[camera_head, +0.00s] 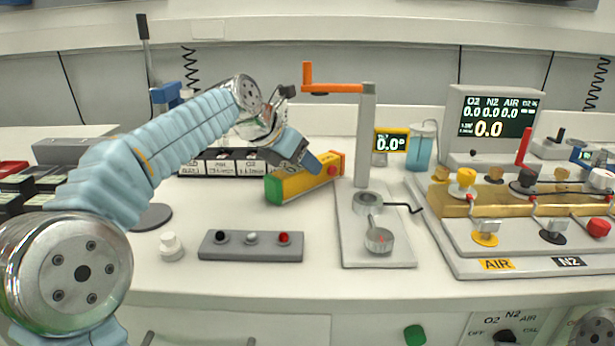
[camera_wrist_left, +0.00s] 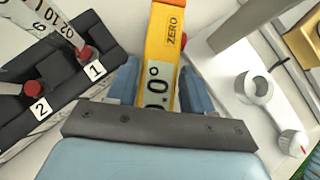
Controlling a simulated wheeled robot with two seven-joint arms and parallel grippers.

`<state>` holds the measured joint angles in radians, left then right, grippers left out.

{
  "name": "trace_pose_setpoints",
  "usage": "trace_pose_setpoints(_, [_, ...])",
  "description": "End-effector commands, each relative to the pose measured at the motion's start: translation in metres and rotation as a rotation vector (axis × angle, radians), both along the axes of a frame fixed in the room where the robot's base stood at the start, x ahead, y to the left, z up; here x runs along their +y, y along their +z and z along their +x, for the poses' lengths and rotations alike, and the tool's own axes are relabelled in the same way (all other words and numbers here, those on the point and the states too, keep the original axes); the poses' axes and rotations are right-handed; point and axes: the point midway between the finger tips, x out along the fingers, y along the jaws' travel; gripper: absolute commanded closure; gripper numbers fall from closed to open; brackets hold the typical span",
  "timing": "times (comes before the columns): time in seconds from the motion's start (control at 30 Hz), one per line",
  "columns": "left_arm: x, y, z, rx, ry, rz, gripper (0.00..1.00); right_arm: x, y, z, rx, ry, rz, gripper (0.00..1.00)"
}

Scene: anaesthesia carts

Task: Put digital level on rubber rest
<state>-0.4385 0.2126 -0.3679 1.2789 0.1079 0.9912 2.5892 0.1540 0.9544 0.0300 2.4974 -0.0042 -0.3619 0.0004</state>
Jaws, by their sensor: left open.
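The digital level (camera_head: 290,186) is a yellow bar with a green end and a red button, lying at a slant on the worktop. My left gripper (camera_head: 308,162) is at the level in the head view. In the wrist view its open blue fingers (camera_wrist_left: 158,82) stand on either side of the level; I cannot tell whether they touch it. I cannot identify the rubber rest with certainty. My right gripper is out of view.
A grey plate (camera_head: 346,250) with an orange-handled post stands right of the level. A grey button block (camera_head: 251,253) lies in front. A numbered dark rack (camera_head: 188,170) is behind. A gas panel (camera_head: 480,262) fills the right. The front left worktop has some free room.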

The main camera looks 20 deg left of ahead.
Motion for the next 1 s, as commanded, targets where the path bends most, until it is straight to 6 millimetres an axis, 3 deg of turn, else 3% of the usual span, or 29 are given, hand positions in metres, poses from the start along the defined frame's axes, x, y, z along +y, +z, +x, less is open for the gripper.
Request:
trace_pose_setpoints(0.17, [0.000,0.000,0.000,0.000,0.000,0.000,0.52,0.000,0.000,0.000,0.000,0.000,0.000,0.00])
trace_pose_setpoints(0.4, [0.000,0.001,0.000,-0.001,-0.001,0.000,0.89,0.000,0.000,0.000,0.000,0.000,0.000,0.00])
trace_pose_setpoints(0.5, [0.000,0.001,0.000,-0.002,-0.001,0.000,1.00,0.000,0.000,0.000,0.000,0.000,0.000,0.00])
trace_pose_setpoints(0.77, [0.000,0.005,0.000,-0.003,0.000,0.000,1.00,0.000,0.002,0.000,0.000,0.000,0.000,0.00])
trace_pose_setpoints(1.0, [0.000,0.038,0.001,-0.006,0.000,0.000,1.00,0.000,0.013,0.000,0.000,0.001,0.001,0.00])
